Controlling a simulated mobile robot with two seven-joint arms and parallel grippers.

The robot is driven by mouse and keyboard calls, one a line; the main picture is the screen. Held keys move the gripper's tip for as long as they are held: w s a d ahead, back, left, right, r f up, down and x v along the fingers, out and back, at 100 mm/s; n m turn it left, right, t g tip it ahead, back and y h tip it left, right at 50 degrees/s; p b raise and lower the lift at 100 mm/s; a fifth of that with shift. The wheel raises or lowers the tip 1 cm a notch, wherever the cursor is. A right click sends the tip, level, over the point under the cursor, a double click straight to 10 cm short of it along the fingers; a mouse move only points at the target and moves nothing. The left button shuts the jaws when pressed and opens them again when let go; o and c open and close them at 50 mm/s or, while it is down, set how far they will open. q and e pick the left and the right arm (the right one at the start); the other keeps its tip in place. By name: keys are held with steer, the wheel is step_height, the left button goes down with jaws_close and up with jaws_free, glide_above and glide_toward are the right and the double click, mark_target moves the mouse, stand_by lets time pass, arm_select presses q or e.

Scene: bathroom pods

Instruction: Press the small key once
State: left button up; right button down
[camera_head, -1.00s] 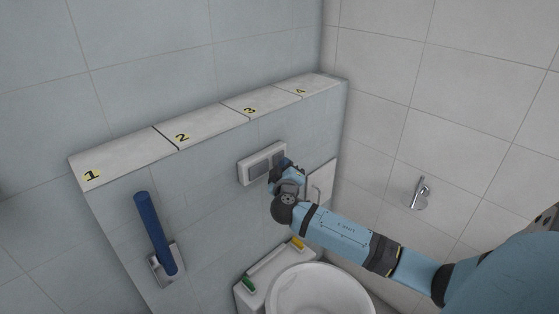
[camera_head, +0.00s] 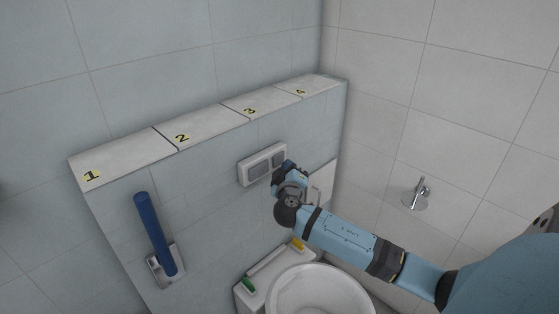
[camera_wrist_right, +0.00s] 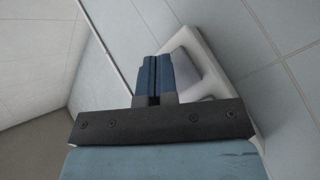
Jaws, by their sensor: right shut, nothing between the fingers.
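The white flush plate (camera_head: 243,176) is on the tiled wall below the ledge, with a wider grey key (camera_head: 258,168) on the left and the small key (camera_head: 279,158) on the right. My right gripper (camera_head: 285,167) is at the plate's right end, beside the small key. In the right wrist view its shut, empty fingers (camera_wrist_right: 153,72) overlap the side of the white plate (camera_wrist_right: 207,60). A grey key (camera_wrist_right: 186,68) shows beside the fingertips; the rest is hidden behind the gripper. I cannot tell whether the fingertips touch the small key. My left gripper is not in view.
A ledge (camera_head: 205,121) numbered 1 to 4 runs above the plate. A white toilet bowl (camera_head: 318,288) is below my right arm. A white panel (camera_head: 325,178) is close right of the gripper; a metal fitting (camera_head: 419,193) is farther right.

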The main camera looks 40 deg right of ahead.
steer(key=shift+s, duration=0.15)
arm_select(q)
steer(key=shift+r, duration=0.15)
arm_select(e)
steer(key=shift+s+d, duration=0.2)
steer(key=shift+s, duration=2.3)
steer(key=s+a+f+n+g+y, duration=0.1)
steer(key=s+a+f+g+y, duration=0.1)
steer(key=s+a+f+y, duration=0.6)
steer(key=s+a+f+n+g+y, duration=0.15)
steer(key=s+a+f+y, duration=0.45)
steer(key=a+f, duration=0.65)
steer(key=s+a+r+m+y, duration=0.1)
steer(key=s+a+r+y, duration=0.15)
steer(key=s+a, duration=0.65)
arm_select(q)
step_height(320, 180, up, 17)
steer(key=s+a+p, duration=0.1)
steer(key=p, duration=2.2)
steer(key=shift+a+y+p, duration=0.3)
arm_select(e)
step_height(320, 180, up, 17)
steer(key=shift+w+d+h, duration=0.3)
steer(key=shift+d+h, duration=0.15)
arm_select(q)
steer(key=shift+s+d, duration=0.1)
